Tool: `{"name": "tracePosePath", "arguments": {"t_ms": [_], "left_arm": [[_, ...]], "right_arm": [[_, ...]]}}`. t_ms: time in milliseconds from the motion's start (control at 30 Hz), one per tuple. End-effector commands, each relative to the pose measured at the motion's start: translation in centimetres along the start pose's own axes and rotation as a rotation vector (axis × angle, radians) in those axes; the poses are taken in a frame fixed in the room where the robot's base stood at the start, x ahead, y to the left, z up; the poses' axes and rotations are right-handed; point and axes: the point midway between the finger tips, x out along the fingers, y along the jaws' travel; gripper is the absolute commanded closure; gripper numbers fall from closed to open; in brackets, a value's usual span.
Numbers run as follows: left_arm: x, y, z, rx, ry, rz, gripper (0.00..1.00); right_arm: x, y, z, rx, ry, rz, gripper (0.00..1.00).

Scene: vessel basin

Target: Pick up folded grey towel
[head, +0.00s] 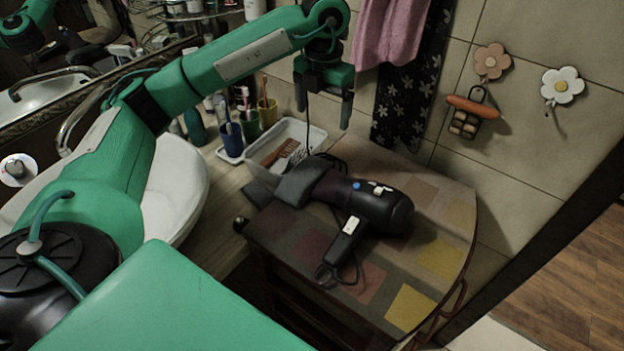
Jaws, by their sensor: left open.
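My left gripper (323,116) hangs above and behind the towel, fingers pointing down. It is open and empty, clear of the towel. My right gripper is not in view.
A white tray (313,139) with a brush and comb sits behind the towel. Blue (231,141), green and yellow cups stand to its left. A white basin (184,187) is at left. A pink towel (389,30) hangs on the wall. The cabinet's front right is clear.

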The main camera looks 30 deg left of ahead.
Motion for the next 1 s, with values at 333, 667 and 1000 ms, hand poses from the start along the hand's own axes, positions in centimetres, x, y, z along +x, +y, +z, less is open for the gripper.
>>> {"name": "tracePosePath", "arguments": {"t_ms": [333,667,1000], "left_arm": [[6.2,0.0,-0.1,0.000,0.004,0.001,0.13],[9.1,-0.2,-0.2,0.001,0.004,0.000,0.13],[13.2,-0.5,-0.3,0.001,0.001,-0.002,0.13]], "right_arm": [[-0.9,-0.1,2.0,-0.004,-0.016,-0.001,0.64],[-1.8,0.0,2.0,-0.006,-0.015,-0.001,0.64],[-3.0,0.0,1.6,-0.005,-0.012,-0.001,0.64]]}}
